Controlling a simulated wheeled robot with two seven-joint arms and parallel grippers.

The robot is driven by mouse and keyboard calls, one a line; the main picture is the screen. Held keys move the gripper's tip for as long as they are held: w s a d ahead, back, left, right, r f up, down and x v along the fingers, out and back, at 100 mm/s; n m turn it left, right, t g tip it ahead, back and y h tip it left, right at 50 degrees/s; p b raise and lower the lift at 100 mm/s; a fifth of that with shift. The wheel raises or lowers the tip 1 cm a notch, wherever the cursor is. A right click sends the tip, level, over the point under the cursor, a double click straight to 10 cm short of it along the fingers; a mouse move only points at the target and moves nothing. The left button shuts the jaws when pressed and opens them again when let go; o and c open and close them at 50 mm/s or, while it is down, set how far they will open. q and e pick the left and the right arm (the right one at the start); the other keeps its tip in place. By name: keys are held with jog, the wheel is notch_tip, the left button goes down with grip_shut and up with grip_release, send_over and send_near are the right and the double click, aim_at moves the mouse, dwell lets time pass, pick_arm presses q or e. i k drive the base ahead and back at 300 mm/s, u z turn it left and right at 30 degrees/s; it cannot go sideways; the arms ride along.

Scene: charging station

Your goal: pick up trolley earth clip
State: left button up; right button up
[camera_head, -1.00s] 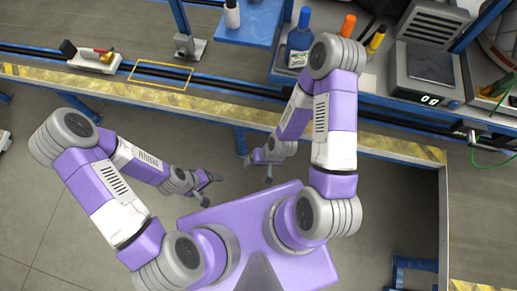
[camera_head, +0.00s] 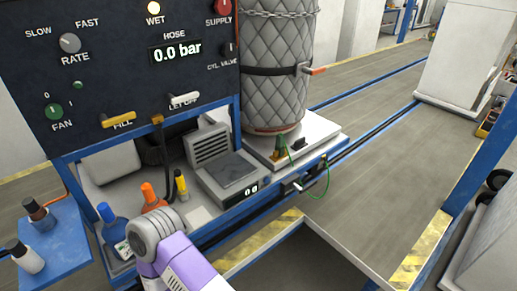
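A green cable (camera_head: 326,181) loops down at the front edge of the white platform (camera_head: 322,129) under the quilted cylinder. A small grey metal piece (camera_head: 297,186) sits on the blue rail at the cable's lower end. A small brown and green fitting (camera_head: 280,147) stands on the platform at the upper end. I cannot tell which of these is the trolley earth clip. Neither gripper is in view. Only a purple and grey link of one of my arms shows at the bottom, left of centre.
A dark control panel (camera_head: 110,75) reading 0.0 bar rises at the left. A scale (camera_head: 232,175), a blue bottle (camera_head: 112,225) and orange and yellow-capped items stand on the bench. The quilted cylinder (camera_head: 275,95) is strapped upright. Yellow-black striped edging (camera_head: 258,245) borders open floor.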

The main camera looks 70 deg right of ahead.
aim_at(279, 145)
jog(key=z, duration=2.55)
